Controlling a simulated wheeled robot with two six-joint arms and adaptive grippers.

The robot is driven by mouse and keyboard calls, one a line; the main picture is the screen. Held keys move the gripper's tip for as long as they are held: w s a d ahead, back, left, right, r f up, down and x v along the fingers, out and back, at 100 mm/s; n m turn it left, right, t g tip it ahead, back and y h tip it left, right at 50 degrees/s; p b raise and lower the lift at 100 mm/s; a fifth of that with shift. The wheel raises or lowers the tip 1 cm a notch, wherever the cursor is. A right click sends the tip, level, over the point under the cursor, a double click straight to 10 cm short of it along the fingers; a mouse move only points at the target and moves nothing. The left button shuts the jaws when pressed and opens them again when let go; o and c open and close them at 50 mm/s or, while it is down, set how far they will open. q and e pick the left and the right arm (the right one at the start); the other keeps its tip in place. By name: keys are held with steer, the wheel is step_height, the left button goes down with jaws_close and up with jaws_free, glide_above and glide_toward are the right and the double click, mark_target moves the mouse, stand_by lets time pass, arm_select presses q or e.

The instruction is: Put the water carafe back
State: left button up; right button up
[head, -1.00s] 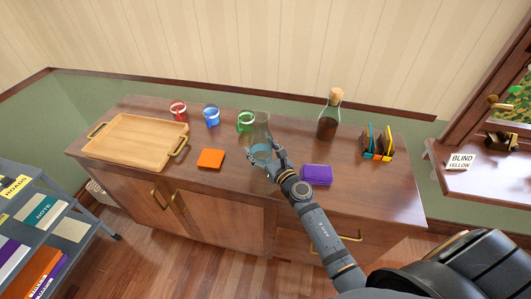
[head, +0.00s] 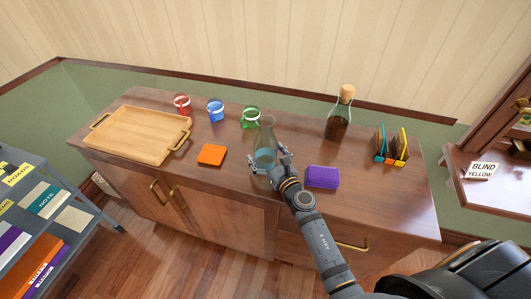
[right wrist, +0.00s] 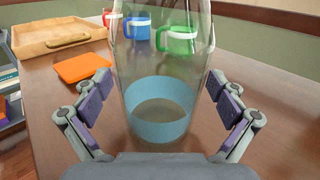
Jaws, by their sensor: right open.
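The water carafe (head: 266,150) is clear glass with a blue band low on its body. It stands upright on the wooden sideboard, in front of the green mug. It also fills the middle of the right wrist view (right wrist: 160,105). My right gripper (head: 270,160) is at the carafe, low on its body. In the right wrist view its two fingers (right wrist: 162,100) are spread, one on each side of the glass, with gaps showing between pads and carafe. My left gripper is not in view.
On the sideboard (head: 225,180) are a wooden tray (head: 120,150), red (head: 182,104), blue (head: 215,110) and green (head: 250,116) mugs, an orange pad (head: 212,155), a purple stack (head: 322,177), a corked dark bottle (head: 338,118) and a small rack (head: 390,148). A grey cart (head: 75,185) stands left.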

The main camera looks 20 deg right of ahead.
steer(key=shift+r, duration=0.1)
steer(key=shift+s+d, duration=0.1)
steer(key=shift+s, duration=0.05)
steer(key=s+b, duration=0.1)
steer(key=s, duration=0.2)
steer(key=s+d+b, duration=0.1)
steer(key=s, duration=0.3)
steer(key=s+d+b, duration=0.1)
steer(key=s, duration=0.2)
steer(key=shift+s, duration=0.25)
steer(key=shift+s+d+r, duration=0.1)
steer(key=shift+s, duration=0.4)
